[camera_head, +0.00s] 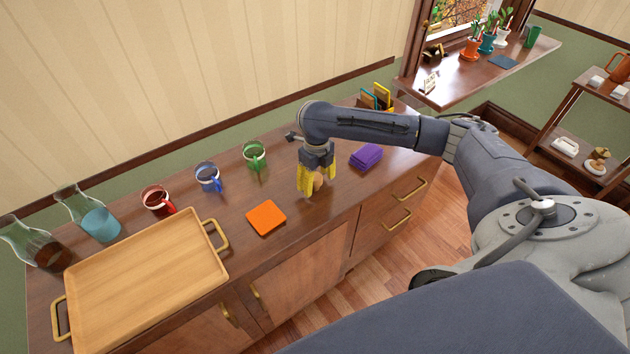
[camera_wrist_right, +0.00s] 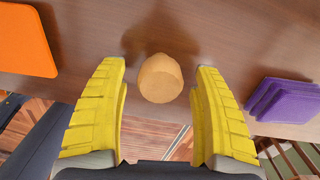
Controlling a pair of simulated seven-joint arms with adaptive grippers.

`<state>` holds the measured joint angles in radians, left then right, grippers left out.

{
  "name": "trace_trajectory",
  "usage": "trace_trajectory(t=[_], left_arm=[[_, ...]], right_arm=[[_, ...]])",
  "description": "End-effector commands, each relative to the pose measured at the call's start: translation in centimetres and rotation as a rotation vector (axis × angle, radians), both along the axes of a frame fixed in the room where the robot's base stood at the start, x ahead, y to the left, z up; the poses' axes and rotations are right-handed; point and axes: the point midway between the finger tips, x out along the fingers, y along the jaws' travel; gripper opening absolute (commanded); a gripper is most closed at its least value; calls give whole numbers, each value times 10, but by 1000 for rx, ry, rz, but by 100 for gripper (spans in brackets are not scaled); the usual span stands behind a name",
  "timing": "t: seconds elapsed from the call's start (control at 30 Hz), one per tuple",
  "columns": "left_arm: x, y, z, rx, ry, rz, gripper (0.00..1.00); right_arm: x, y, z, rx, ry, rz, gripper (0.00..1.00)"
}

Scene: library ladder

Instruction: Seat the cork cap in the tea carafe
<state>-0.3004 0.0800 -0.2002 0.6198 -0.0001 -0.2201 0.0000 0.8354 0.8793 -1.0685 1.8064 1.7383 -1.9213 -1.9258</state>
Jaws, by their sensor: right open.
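The round tan cork cap (camera_wrist_right: 160,79) rests on the wooden cabinet top, between the two yellow fingers of my right gripper (camera_wrist_right: 160,75) in the right wrist view. The fingers are apart, with a gap on each side of the cap. In the head view my right gripper (camera_head: 309,184) is low over the counter, and the cap (camera_head: 319,180) shows partly behind a finger. Two glass carafes stand at the far left: one with dark brown liquid (camera_head: 48,256) and one with blue liquid (camera_head: 101,222). Both look open at the top. My left gripper is not in view.
An orange square (camera_head: 266,218) lies left of my right gripper and a purple stack of cloths (camera_head: 366,156) lies right of it. Red (camera_head: 157,201), blue (camera_head: 208,177) and green (camera_head: 254,156) mugs line the back. A wooden tray (camera_head: 150,284) fills the front left, before the carafes.

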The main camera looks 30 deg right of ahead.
Motion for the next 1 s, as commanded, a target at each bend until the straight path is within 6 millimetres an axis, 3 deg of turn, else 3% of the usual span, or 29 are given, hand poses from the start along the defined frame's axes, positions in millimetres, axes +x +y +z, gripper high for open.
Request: trace_trajectory(t=[0.23,0.63,1.0], left_arm=[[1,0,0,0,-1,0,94],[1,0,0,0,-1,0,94],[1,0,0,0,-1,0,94]], right_arm=[[0,0,0,0,-1,0,68],[0,0,0,0,-1,0,22],[0,0,0,0,0,0,20]])
